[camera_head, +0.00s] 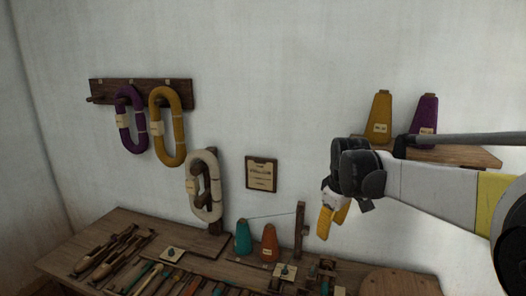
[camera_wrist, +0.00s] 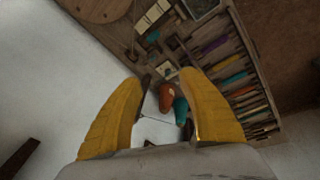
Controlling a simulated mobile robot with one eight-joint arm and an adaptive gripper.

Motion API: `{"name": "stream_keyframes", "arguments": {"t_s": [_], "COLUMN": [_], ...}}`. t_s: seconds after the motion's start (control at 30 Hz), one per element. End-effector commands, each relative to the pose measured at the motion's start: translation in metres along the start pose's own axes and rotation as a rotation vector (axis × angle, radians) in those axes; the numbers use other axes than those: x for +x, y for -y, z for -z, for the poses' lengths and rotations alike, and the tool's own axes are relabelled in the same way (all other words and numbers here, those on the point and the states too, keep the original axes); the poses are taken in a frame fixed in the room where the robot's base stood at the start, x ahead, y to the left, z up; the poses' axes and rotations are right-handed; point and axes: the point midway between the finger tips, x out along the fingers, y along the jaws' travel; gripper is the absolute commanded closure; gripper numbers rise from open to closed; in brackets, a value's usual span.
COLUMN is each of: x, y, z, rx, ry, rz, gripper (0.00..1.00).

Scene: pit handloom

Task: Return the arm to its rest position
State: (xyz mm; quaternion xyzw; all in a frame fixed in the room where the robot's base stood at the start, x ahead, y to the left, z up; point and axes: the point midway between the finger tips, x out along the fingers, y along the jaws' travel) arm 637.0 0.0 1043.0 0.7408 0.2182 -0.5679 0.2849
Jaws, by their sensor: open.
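My gripper (camera_head: 333,221) has yellow fingers and hangs in the air at the right in the head view, above the right part of the wooden bench (camera_head: 330,268) and in front of the white wall. In the wrist view my gripper (camera_wrist: 158,105) shows its two yellow fingers spread wide apart, with nothing held between them. My arm reaches in from the right edge of the head view, bent at a dark joint above the fingers.
A wall shelf (camera_head: 455,155) with a mustard cone (camera_head: 380,115) and a purple cone (camera_head: 425,113) is close by my arm. A teal cone (camera_head: 243,238) and an orange cone (camera_head: 269,243) stand on the bench. Yarn hanks hang from a peg rack (camera_head: 183,94).

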Motion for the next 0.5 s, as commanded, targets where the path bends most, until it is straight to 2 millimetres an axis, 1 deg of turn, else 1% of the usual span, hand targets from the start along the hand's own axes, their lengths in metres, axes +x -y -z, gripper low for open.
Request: {"name": "stream_keyframes", "arguments": {"t_s": [0.03,0.1,0.17,0.2,0.33,0.4,0.5], "x": [-0.018,-0.036,-0.050,-0.057,-0.071,-0.074,-0.071], "y": [0.014,0.032,0.048,0.059,0.096,0.116,0.142], "z": [-0.016,-0.035,-0.053,-0.065,-0.106,-0.128,-0.157], "rx": [0.049,0.127,0.193,0.236,0.379,0.454,0.554], "ry": [-0.019,-0.050,-0.077,-0.095,-0.161,-0.198,-0.248], "rz": [-0.016,-0.039,-0.057,-0.067,-0.097,-0.110,-0.121], "gripper": [0.53,0.53,0.53,0.53,0.53,0.53,0.53]}}
